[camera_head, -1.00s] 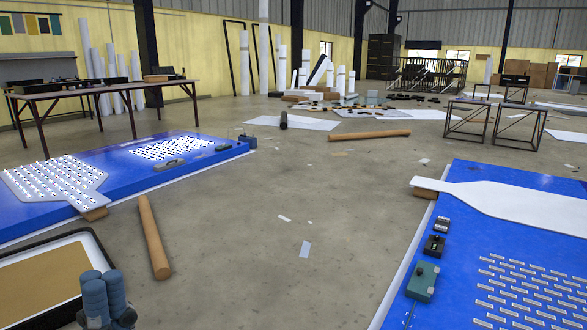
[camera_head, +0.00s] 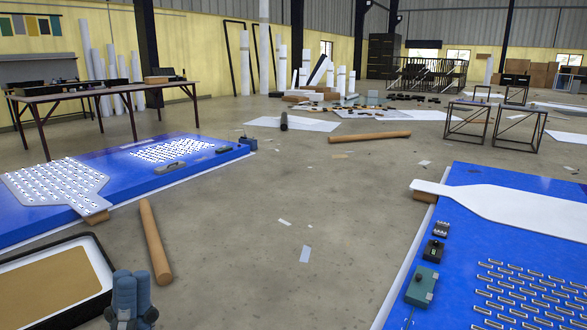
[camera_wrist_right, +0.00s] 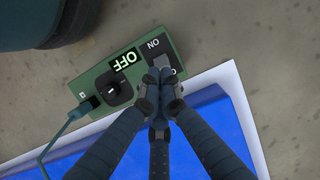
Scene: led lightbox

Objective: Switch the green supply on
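In the right wrist view a green supply box (camera_wrist_right: 102,82) shows close up, with a black knob, a cable at its left end and a display reading OFF. Its rocker switch (camera_wrist_right: 160,56) is marked ON at the upper side. My right gripper (camera_wrist_right: 158,84) has its fingertips together right at the switch, covering part of it; contact cannot be told. In the head view a green box (camera_head: 421,286) sits on the right blue panel; whether it is the same box is unclear. My left gripper (camera_head: 132,300) is at the lower left, its opening unclear.
The blue panel (camera_wrist_right: 215,112) with a white border lies under the right gripper. In the head view, small dark devices (camera_head: 432,251) stand behind the green box. A framed tray (camera_head: 50,280) and a brown roll (camera_head: 154,243) lie at the left.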

